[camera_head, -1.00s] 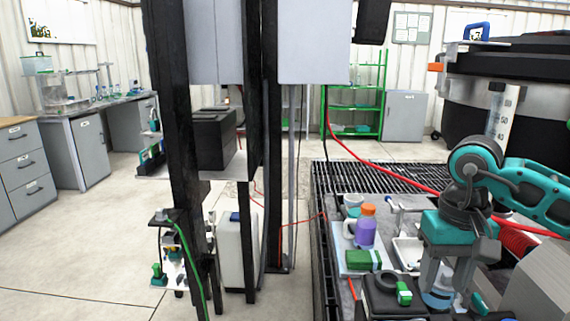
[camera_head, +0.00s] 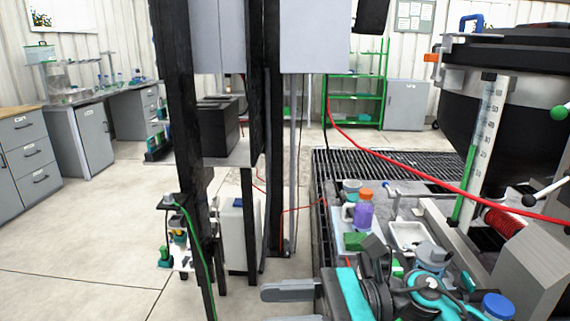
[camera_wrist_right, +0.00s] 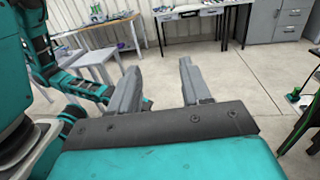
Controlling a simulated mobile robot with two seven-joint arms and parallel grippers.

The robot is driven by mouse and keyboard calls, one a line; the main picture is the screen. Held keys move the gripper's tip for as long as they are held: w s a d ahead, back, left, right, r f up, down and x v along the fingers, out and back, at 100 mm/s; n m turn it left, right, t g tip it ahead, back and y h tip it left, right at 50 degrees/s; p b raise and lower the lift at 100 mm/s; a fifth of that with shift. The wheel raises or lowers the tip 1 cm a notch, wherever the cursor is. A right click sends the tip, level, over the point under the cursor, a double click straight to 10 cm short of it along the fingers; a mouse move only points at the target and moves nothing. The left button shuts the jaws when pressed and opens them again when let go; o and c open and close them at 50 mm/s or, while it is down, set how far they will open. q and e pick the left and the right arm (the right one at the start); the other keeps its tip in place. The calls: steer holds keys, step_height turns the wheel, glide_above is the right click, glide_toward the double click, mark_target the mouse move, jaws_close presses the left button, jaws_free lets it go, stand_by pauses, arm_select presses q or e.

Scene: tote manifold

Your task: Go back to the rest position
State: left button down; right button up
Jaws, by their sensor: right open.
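My right gripper (camera_head: 270,305) is at the bottom middle of the head view, its grey fingers pointing left, beside the work table and over its left edge. In the right wrist view the same gripper (camera_wrist_right: 160,68) is open and empty, with floor between its two apart fingers. My teal right arm folds across the front of the table and hides part of what stands there. My left gripper is not in view.
The table holds a purple bottle with an orange cap (camera_head: 364,208), a white tray (camera_head: 408,236) and a blue-capped container (camera_head: 497,306). A dark vessel (camera_head: 450,108) stands at right. Dark posts (camera_head: 180,150) rise left of the table. Open floor (camera_head: 80,240) lies at left.

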steer(key=w+d+f+m+t+h, duration=0.35)
steer(key=m+t, duration=0.55)
steer(key=m, duration=0.9)
steer(key=w+d+f+m+t+h, duration=0.2)
steer(key=d+f+m+t+h, duration=0.25)
steer(key=m+t, duration=0.9)
steer(key=s+d+f+m+g+h, duration=0.4)
steer(key=s+d+f+m+g, duration=0.1)
steer(key=f+m, duration=0.5)
steer(key=s+d+f+m+g+h+p, duration=0.1)
steer(key=s+d+f+m+g+h, duration=0.3)
steer(key=s+f+m, duration=0.3)
step_height(320, 180, down, 3)
steer(key=d+m+g, duration=0.1)
steer(key=m, duration=0.3)
steer(key=shift+s, duration=0.3)
